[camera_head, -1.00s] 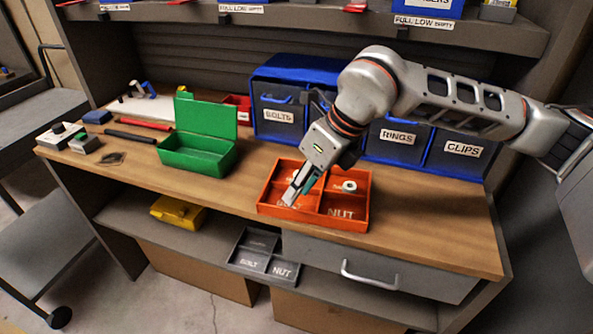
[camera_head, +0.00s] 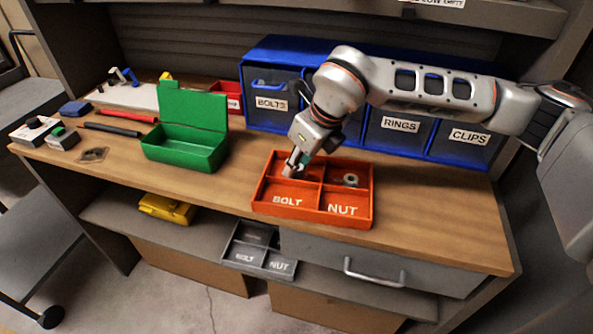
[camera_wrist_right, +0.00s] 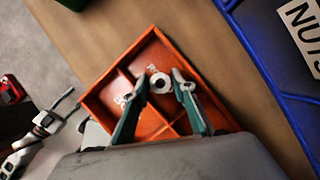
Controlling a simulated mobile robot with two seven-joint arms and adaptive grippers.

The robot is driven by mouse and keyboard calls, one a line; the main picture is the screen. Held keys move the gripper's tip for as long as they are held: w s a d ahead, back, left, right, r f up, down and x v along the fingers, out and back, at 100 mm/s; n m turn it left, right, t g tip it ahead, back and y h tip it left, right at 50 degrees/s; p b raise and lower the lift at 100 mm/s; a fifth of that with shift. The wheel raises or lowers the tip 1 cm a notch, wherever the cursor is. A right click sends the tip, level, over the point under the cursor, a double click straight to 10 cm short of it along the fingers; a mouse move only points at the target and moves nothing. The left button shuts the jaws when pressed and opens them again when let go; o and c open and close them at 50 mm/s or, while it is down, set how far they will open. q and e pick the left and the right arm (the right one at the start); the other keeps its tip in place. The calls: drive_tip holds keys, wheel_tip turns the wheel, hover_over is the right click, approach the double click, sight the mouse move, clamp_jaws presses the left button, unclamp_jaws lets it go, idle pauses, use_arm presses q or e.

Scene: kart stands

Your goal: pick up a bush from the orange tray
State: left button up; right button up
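The orange tray (camera_head: 372,205) lies on the wooden bench and is divided into compartments; BOLT and NUT labels show on the front ones. A pale ring-shaped bush (camera_wrist_right: 161,83) lies in the back-left compartment in the right wrist view. My right gripper (camera_head: 294,170) reaches down into that compartment. In the wrist view its fingertips (camera_wrist_right: 161,76) are apart, one on each side of the bush, with small gaps visible. In the head view the gripper mostly hides this bush. Another ring-shaped part (camera_head: 350,179) lies in the back-right compartment. My left gripper is not in view.
An open green box (camera_head: 186,148) stands left of the tray. Blue bins (camera_head: 400,133) line the back of the bench behind my right arm. A grey divided tray (camera_head: 262,250) sits on the shelf below. The bench right of the tray is clear.

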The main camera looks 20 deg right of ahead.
drive_tip(key=c, duration=0.5)
drive_tip(key=shift+r, duration=0.15)
